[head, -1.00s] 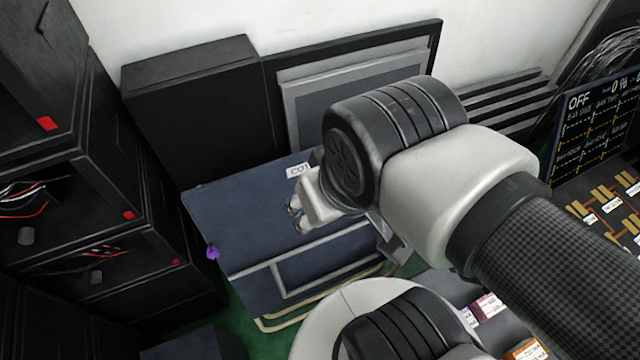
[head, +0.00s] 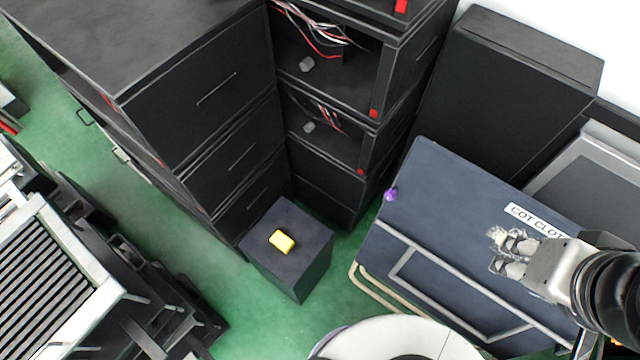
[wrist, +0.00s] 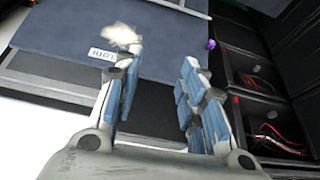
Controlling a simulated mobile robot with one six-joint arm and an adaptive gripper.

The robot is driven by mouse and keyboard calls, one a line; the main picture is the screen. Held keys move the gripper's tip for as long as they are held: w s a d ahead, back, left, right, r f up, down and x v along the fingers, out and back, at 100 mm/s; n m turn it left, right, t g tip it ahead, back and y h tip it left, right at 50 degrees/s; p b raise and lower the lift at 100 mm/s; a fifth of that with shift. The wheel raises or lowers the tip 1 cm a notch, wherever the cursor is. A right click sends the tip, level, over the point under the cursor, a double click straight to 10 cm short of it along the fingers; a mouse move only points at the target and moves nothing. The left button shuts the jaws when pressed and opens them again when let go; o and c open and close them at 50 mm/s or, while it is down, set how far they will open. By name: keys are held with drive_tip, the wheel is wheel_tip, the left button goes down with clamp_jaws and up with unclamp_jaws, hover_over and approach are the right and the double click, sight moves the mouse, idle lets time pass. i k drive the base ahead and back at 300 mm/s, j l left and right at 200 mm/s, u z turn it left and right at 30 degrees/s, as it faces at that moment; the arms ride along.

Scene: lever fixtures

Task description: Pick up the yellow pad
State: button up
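The yellow pad (head: 282,242) lies on top of a small dark box (head: 300,258) on the green floor, left of centre in the head view. My gripper (head: 500,250) is at the right of the head view, over the blue cot cloth box, well apart from the pad. In the wrist view my gripper (wrist: 155,85) has its two fingers spread with nothing between them. The yellow pad does not show in the wrist view.
The blue box labelled as cot cloth (head: 430,200) stands between my gripper and the small dark box, with a purple knob (head: 390,194) at its left corner. Tall black cabinets (head: 200,90) rise behind the pad.

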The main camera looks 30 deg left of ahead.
sight(284, 243)
drive_tip(key=u, duration=2.5)
drive_tip(key=i+l+u, duration=0.1)
drive_tip(key=u, duration=0.35)
drive_tip(key=l+u, duration=0.15)
drive_tip(key=u, duration=0.25)
